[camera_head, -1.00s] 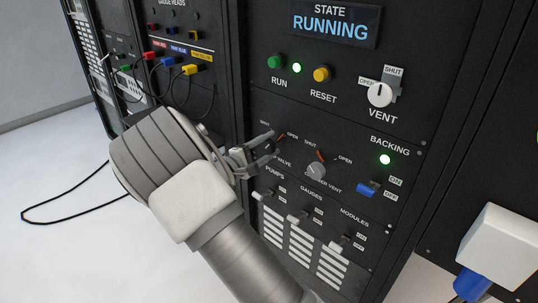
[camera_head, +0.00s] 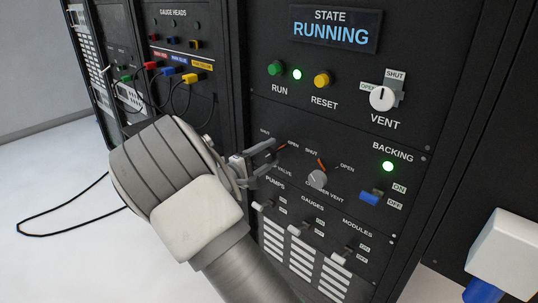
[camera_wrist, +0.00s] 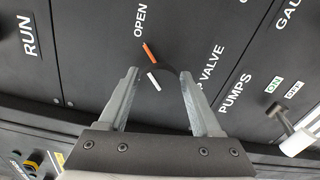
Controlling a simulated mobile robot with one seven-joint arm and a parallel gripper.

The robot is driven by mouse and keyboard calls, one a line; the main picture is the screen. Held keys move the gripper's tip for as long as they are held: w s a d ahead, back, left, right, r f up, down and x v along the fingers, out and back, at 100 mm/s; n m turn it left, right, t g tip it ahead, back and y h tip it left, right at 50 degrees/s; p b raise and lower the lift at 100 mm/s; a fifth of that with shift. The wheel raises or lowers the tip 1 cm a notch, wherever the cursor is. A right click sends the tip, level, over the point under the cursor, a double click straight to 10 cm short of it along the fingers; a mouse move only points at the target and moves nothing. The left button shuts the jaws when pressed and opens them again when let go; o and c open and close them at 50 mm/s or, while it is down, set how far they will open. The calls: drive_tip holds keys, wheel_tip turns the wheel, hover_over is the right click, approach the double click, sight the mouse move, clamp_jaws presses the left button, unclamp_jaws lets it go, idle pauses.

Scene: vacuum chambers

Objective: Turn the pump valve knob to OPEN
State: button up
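The pump valve knob is a small dark dial on the black rack panel, largely hidden by my gripper in the head view. In the wrist view its dark rounded edge (camera_wrist: 168,69) shows between the fingers, with a white line and an orange line beside it. The orange line lies near the OPEN label (camera_wrist: 140,21). In the head view, SHUT is up-left of the knob and OPEN is to its right. My gripper (camera_wrist: 158,73) is at the panel with its fingers apart, one on each side of the knob. Whether they touch it is unclear.
The grey chamber vent knob (camera_head: 317,179) is close to the right of my gripper. Below are pump, gauge and module switches (camera_head: 297,230). The white vent knob (camera_head: 382,98) and blue backing switch (camera_head: 370,198) are farther right. Cables hang at the left.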

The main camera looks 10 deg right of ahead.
drive_tip(key=shift+o, duration=1)
drive_tip(key=p+v, duration=0.2)
drive_tip(key=v, duration=1.5)
drive_tip(key=shift+s+p, duration=0.15)
drive_tip(key=shift+p, duration=0.25)
drive_tip(key=shift+a, duration=0.1)
